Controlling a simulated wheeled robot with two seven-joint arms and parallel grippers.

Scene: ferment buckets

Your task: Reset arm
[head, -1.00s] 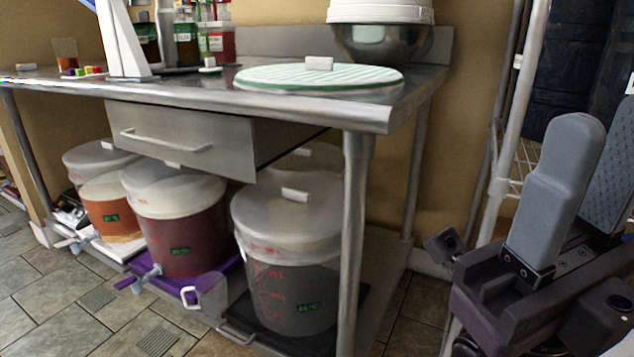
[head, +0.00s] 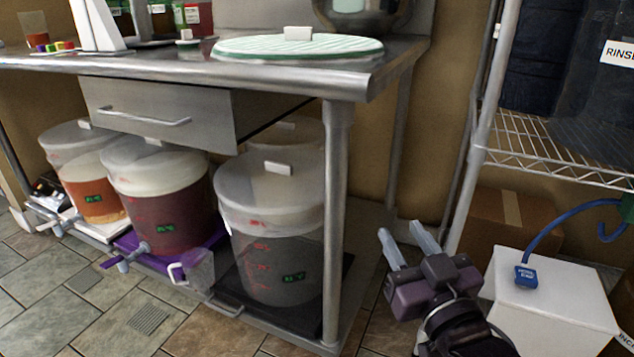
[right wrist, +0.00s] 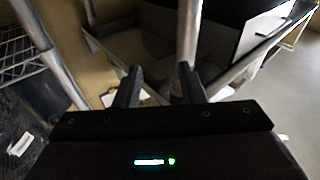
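My right gripper (head: 408,245) is in the lower right of the head view, in front of the gap between the steel table and the wire shelf. Its two fingers stand apart with nothing between them. In the right wrist view the fingers (right wrist: 158,85) are also spread and empty, with a metal post beyond them. My left gripper is not in the head view.
A wire shelf (head: 555,150) is at right, above a white container (head: 550,300) with a blue hose and a cardboard box (head: 510,215).

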